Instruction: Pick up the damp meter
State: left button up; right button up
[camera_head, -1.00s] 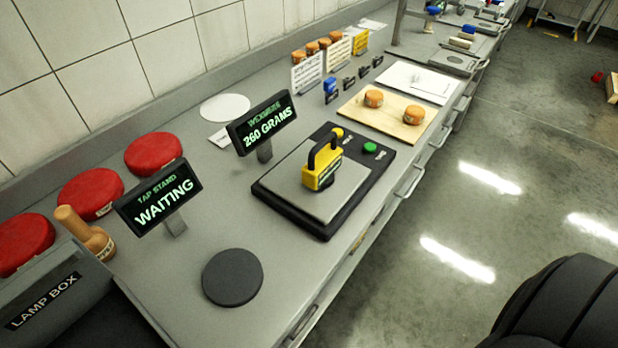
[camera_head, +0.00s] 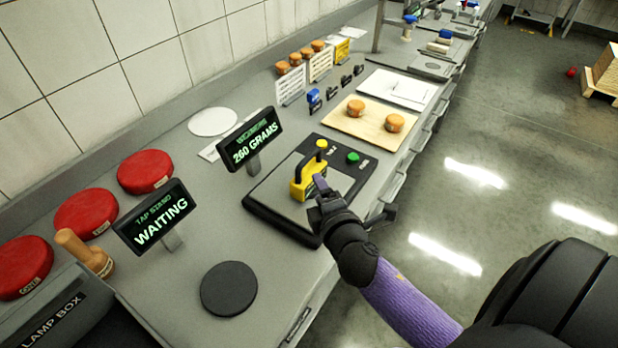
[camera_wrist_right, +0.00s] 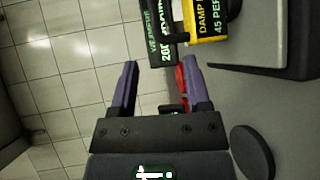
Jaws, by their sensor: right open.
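The yellow damp meter (camera_head: 304,180) stands on the silver plate of the weighing scale (camera_head: 262,194), beside a display that reads 260 grams. My left gripper is out of view.
The weigher display (camera_head: 250,140) stands left of the scale, the tap stand display (camera_head: 158,214) nearer. Red cheese wheels (camera_head: 87,213) line the wall side. A dark round pad (camera_head: 229,289) lies on the bench. A wooden board (camera_head: 375,128) with two small cheeses is beyond the scale.

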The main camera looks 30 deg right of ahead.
aim_at(305, 165)
jog(key=shift+n, duration=0.3)
jog(key=b+x, duration=0.1)
jog(key=x, duration=0.9)
jog(key=shift+w+a+r+b, duration=0.15)
jog(key=shift+b, duration=0.2)
jog(key=shift+r, duration=0.1)
grip_shut()
